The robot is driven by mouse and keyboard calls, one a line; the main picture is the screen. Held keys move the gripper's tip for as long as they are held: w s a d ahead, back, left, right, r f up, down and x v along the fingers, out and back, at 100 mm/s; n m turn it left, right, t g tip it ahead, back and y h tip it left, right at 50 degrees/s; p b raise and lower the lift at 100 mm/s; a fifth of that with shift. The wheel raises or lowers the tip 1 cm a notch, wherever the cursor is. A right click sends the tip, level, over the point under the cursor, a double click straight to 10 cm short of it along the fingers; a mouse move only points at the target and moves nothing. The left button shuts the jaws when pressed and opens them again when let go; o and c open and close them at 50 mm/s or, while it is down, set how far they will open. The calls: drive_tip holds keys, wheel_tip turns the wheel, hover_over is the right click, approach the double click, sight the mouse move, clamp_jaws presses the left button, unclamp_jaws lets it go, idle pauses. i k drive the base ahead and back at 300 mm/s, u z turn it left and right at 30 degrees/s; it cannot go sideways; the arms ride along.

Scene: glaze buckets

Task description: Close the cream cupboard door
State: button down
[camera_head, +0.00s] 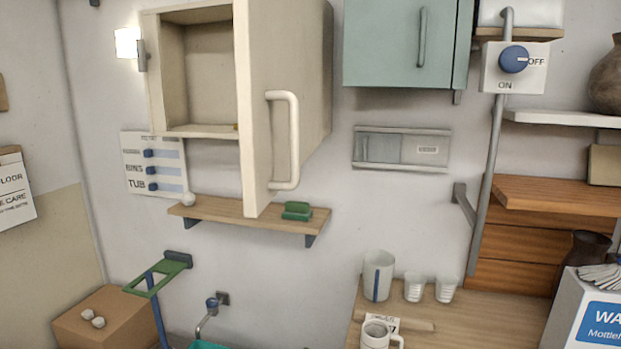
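The cream cupboard (200,70) hangs on the wall at upper left. Its cream door (262,90) stands open, swung out towards me from the cupboard's right side, so the left part of the inside shows. The door has a pale vertical bar handle (294,140) on its right-hand face. Inside, the visible part looks mostly empty, with a small orange-brown bit at the bottom edge near the door. The rest of the inside is hidden behind the door. My gripper is not in view.
A wooden shelf (240,212) with a green block (297,211) sits below the door. A closed green cupboard (398,45) hangs to the right. A lit wall lamp (127,42) is at left. A worktop (455,325) holds cups. The wall between the cupboards is clear.

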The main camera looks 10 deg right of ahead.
sight(278, 44)
drive_tip(key=z, duration=0.1)
drive_tip(key=k, duration=1)
drive_tip(key=u, duration=0.35)
